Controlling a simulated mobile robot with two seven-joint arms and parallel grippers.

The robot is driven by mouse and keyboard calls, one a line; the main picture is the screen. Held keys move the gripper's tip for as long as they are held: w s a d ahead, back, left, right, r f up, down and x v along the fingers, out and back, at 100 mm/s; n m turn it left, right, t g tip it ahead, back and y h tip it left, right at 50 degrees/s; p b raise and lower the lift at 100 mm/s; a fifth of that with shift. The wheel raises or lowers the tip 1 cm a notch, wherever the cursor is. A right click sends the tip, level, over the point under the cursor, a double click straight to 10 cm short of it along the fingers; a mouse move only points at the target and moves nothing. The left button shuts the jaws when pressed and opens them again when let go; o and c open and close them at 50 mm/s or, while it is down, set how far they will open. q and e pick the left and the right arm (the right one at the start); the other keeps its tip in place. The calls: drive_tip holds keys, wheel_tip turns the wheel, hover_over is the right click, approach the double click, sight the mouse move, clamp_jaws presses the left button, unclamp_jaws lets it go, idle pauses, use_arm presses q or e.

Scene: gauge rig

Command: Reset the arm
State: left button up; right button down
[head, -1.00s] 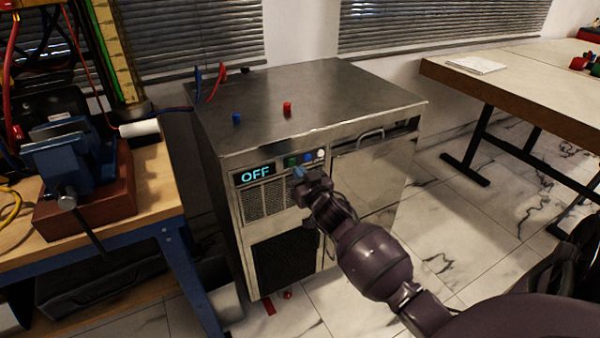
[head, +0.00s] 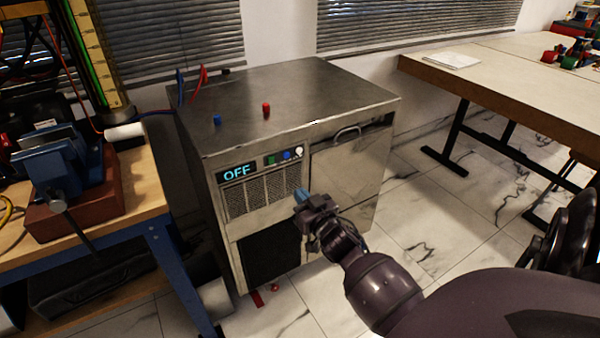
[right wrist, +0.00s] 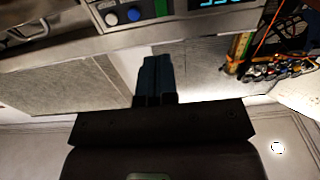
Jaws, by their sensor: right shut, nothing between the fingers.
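My right gripper (head: 301,196) is shut and empty. It is in front of the steel machine (head: 330,92), below its button row and apart from the buttons. In the right wrist view its blue fingertips (right wrist: 156,75) are together, pointing at the machine's front. The machine's display (head: 237,172) reads OFF. Beside it are a green button (head: 270,161), a blue button (head: 287,156) and a white button (head: 298,152). The wrist view also shows the blue button (right wrist: 134,14) and the green one (right wrist: 161,8). My left gripper is out of view.
A workbench (head: 145,190) with a blue vise (head: 70,165) stands at left. A table (head: 500,75) with a paper (head: 452,60) stands at right. A blue peg (head: 217,119) and a red peg (head: 266,110) are on the machine top. Tiled floor between machine and table is clear.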

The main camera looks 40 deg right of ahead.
use_arm(q)
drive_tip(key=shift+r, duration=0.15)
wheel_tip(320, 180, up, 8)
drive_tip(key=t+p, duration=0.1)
drive_tip(key=p, duration=0.8)
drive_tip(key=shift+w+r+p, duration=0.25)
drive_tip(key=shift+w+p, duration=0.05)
drive_tip(key=shift+p, duration=0.1)
use_arm(e)
drive_tip(key=s+a+f+n+g+y, duration=0.1)
drive_tip(key=s+a, duration=0.4)
drive_tip(key=s, duration=0.5)
drive_tip(key=s+a+f+n+g+y, duration=0.1)
drive_tip(key=s+a+g, duration=0.2)
drive_tip(key=s, duration=0.7)
drive_tip(key=s+a+f+n+g+y, duration=0.1)
drive_tip(key=s+a+g+y, duration=0.1)
drive_tip(key=s+a, duration=0.4)
drive_tip(key=s+g, duration=0.1)
drive_tip(key=s, duration=0.2)
drive_tip(key=shift+s+a+n, duration=0.35)
drive_tip(key=shift+s+n, duration=0.05)
